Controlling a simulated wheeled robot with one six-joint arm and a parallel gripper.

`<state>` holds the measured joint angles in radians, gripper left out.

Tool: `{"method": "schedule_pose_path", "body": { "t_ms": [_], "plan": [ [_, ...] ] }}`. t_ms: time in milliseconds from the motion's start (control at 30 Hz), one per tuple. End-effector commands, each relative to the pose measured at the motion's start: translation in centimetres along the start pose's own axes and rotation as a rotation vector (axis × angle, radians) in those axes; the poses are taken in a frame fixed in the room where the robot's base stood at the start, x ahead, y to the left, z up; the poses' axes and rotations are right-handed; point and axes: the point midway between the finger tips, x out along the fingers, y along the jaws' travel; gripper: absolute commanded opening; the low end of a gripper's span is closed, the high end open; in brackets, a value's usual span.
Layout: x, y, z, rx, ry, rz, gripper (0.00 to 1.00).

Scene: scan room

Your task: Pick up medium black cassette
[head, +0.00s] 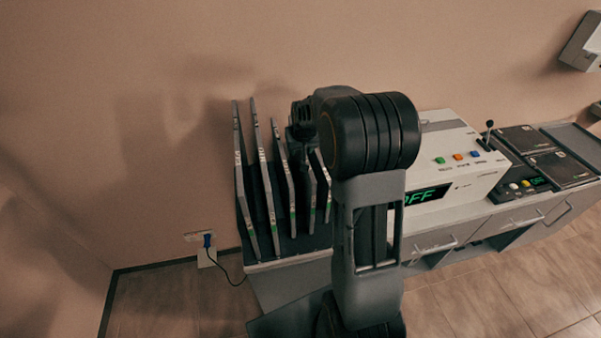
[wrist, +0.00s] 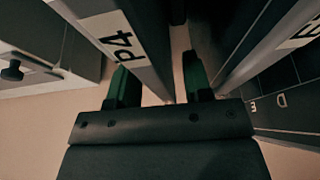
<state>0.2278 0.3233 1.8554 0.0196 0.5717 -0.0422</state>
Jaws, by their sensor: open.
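Several thin, upright cassettes (head: 267,175) stand in a slotted rack, with dark faces and pale grey edges. I cannot tell by size which is the medium one. In the wrist view, a cassette edge labelled P4 (wrist: 118,38) runs down between the two green-sided fingers of my gripper (wrist: 160,85). The gripper is open, and I cannot tell whether either finger touches this cassette. Another labelled cassette edge (wrist: 262,50) rises to the right of the fingers. In the head view, my arm hides the gripper's fingertips and part of the rack's right side.
A white control box (head: 455,160) with coloured buttons and a green OFF display stands right of the rack on the cabinet. Two dark flat boxes (head: 545,155) lie farther right. The wall is close behind the rack, with a socket and blue plug (head: 207,241) at left.

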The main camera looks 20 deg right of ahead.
Motion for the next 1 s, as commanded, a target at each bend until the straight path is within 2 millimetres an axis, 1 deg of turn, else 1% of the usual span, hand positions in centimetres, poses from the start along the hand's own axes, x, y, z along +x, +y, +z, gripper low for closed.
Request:
{"method": "schedule_pose_path", "body": {
  "t_ms": [100, 333, 800, 1000],
  "plan": [
    [0.53, -0.01, -0.03, 0.000, 0.001, 0.000, 0.46],
    [0.59, -0.01, -0.02, 0.000, 0.002, 0.000, 0.45],
    [0.56, -0.01, -0.02, 0.000, 0.001, 0.000, 0.00],
    [0.55, -0.01, -0.02, 0.000, 0.001, 0.000, 0.00]
  ]
}}
